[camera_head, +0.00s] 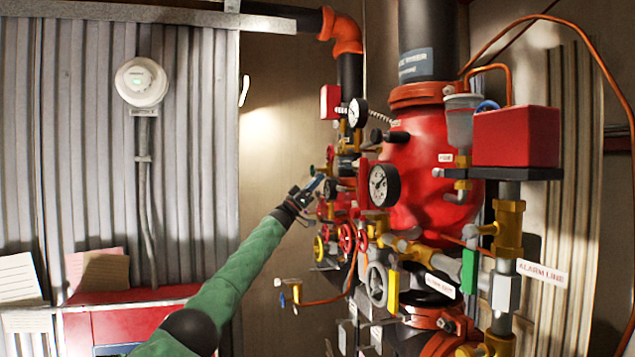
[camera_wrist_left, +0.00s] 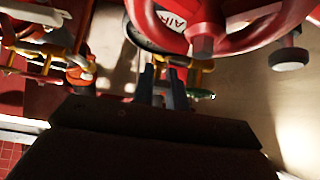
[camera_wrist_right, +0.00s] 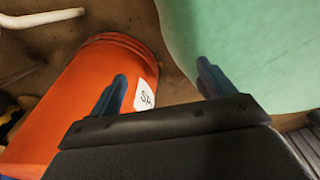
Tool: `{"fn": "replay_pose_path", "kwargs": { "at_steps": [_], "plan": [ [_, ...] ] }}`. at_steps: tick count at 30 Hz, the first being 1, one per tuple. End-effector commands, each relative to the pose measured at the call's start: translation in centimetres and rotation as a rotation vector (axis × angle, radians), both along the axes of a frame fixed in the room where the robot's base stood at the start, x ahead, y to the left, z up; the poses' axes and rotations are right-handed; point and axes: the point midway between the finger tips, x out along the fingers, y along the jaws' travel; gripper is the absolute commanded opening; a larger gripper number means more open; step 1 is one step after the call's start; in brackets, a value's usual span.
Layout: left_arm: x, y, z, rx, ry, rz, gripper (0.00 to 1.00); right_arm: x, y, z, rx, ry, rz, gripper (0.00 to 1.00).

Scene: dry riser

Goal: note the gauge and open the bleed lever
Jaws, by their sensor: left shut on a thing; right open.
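A white-faced gauge (camera_head: 384,185) is on the red valve assembly in the head view, with a smaller gauge (camera_head: 358,112) above it. I cannot read their needles surely. My left gripper (camera_head: 314,187) reaches the left side of the valve cluster. It is shut on a small part there, which the fingers hide. I cannot tell which handle is the bleed lever. My right gripper (camera_wrist_right: 160,85) is open and empty in the right wrist view.
An orange bucket (camera_wrist_right: 75,95) with a white label is beside my right gripper. A red box (camera_head: 515,137) and an ALARM LINE tag (camera_head: 542,272) are on the right. A red cabinet (camera_head: 140,320) stands lower left. Pipes and handwheels crowd the middle.

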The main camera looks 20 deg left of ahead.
Motion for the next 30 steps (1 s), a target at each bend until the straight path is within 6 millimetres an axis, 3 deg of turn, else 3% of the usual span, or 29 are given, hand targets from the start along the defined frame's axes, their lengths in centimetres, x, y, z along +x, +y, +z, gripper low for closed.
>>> {"fn": "replay_pose_path", "kwargs": {
  "at_steps": [13,22,23,25,26,30],
  "plan": [
    [0.2,0.3,0.0,0.031,-0.047,0.001,0.0,-1.5,-0.1,-0.1,-0.001,0.014,-0.001,0.82],
    [0.2,0.3,0.0,0.031,-0.047,0.001,0.0,-1.2,-0.2,0.0,-0.001,0.01,0.0,0.82],
    [0.2,0.3,0.0,0.031,-0.047,0.001,0.18,-1.1,-0.2,0.0,-0.001,0.009,0.001,0.82],
    [0.2,0.3,0.0,0.031,-0.047,0.001,0.32,-1.0,-0.2,0.0,-0.002,0.007,0.001,0.82],
    [0.2,0.3,0.0,0.031,-0.047,0.001,0.36,-0.9,-0.3,0.0,-0.001,0.006,0.001,0.82],
    [0.2,0.2,0.0,0.032,-0.047,0.0,0.36,-0.7,-0.3,0.1,-0.002,0.004,0.001,0.82]
  ]
}}
